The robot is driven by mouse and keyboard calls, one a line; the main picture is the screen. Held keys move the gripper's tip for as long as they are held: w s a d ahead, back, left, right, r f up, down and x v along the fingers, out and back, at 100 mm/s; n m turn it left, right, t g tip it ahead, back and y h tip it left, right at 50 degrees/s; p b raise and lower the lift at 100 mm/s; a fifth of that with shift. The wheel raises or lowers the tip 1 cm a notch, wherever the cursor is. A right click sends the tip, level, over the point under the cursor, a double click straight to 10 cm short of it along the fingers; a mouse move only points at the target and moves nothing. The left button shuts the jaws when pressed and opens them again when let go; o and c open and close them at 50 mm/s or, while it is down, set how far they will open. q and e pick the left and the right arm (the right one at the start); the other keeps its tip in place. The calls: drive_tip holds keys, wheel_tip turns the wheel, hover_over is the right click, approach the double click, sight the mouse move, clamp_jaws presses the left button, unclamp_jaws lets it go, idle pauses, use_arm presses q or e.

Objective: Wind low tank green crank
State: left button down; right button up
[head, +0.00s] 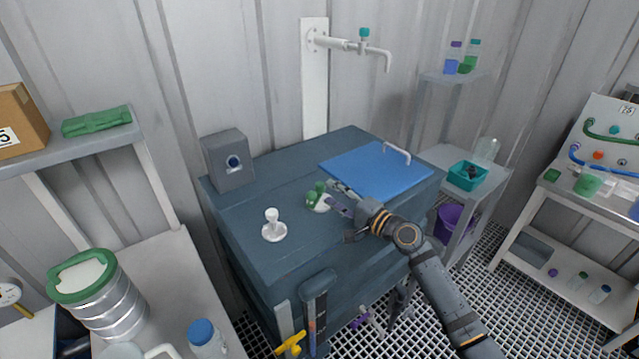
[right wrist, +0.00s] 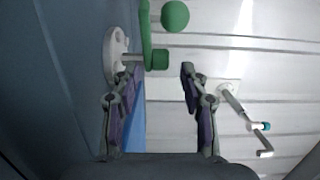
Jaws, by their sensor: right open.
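The low tank (head: 262,192) is a dark blue box in the middle of the head view. Its green crank (head: 311,198) stands on a white round base on the tank top, left of the blue lid. In the right wrist view the green crank (right wrist: 146,35) shows its arm and round knob just beyond the fingertips, nearer the left finger. My right gripper (head: 336,195) reaches in from the right at the crank; in the right wrist view its two fingers (right wrist: 158,75) are apart with nothing held between them. I cannot tell whether a finger touches the crank. My left gripper is out of view.
A blue lid (head: 372,172) with a white handle lies on the tank right of the crank. A white knob (head: 272,226) stands at front left, and a grey box (head: 229,160) at the back left corner. A white pipe (head: 345,45) is on the wall behind.

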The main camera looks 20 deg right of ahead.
sight(324, 188)
drive_tip(key=x, duration=0.5)
drive_tip(key=shift+w+a+p, duration=0.1)
drive_tip(key=shift+p, duration=0.25)
drive_tip(key=shift+w, duration=0.1)
drive_tip(key=shift+c, duration=0.5)
drive_tip(key=c, duration=0.7)
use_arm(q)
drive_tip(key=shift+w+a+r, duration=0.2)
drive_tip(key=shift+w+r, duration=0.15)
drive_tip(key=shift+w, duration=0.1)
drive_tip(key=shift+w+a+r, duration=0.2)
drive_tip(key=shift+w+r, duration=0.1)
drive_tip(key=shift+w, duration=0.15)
use_arm(e)
drive_tip(key=shift+r, duration=0.15)
clamp_jaws()
